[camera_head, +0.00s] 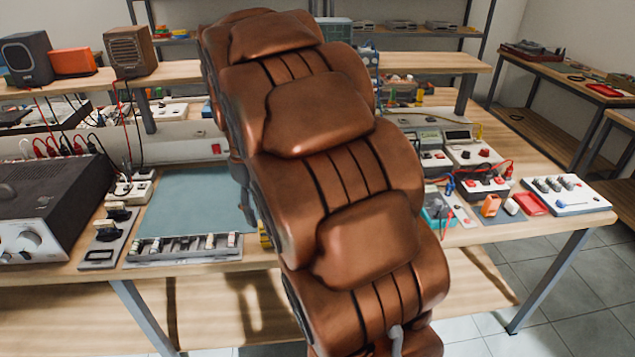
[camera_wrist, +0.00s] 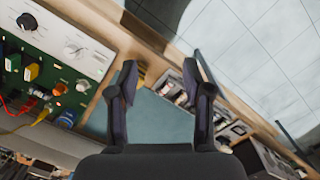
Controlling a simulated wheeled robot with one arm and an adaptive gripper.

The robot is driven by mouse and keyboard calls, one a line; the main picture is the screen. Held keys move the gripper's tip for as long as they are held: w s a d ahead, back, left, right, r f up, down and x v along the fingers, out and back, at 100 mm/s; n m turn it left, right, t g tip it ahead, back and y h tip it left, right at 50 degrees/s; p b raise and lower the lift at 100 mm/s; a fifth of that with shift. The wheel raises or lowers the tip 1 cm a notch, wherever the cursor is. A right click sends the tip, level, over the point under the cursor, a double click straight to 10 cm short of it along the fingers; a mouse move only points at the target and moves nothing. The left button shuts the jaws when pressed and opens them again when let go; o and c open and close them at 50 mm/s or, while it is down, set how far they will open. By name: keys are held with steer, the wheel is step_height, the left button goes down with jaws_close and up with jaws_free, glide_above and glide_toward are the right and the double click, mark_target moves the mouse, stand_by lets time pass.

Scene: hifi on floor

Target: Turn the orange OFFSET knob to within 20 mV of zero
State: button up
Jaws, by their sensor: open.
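My gripper (camera_wrist: 160,78) is open and empty in the wrist view, its two dark fingers apart above the bench and its blue-grey mat (camera_wrist: 168,120). A green and white instrument panel (camera_wrist: 95,62) lies to the left of the fingers, clear of them. It carries a dark knob (camera_wrist: 27,22), a pale dial (camera_wrist: 75,48), a small orange round part (camera_wrist: 61,88) and a blue knob (camera_wrist: 65,118). I cannot tell whether the orange part is the OFFSET knob. No label or millivolt reading is legible. In the head view my arm hides the middle of the bench and most of my gripper.
A black amplifier box (camera_head: 62,200) stands at the left of the bench. Small modules and cables crowd the right, with an orange block (camera_head: 490,205) and a white knob box (camera_head: 562,195). The bench mat (camera_head: 190,205) is mostly bare. Red and yellow leads (camera_wrist: 40,115) run beside the panel.

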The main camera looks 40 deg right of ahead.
steer(key=w+d+f+n, duration=0.1)
steer(key=w+d+f, duration=0.2)
steer(key=d, duration=0.7)
steer(key=w+d+f+n, duration=0.1)
steer(key=w+d+f, duration=0.2)
steer(key=w+d, duration=0.4)
steer(key=w+d+f+n+t, duration=0.1)
steer(key=w+d+f, duration=0.2)
steer(key=d, duration=1)
steer(key=shift+w+f, duration=0.15)
steer(key=shift+w, duration=0.55)
steer(key=shift+w+f, duration=0.15)
steer(key=shift+w, duration=0.5)
steer(key=shift+d+f+p, duration=0.35)
steer(key=shift+d+f, duration=0.1)
steer(key=shift+f+p, duration=0.95)
steer(key=shift+f, duration=2.8)
jaws_close()
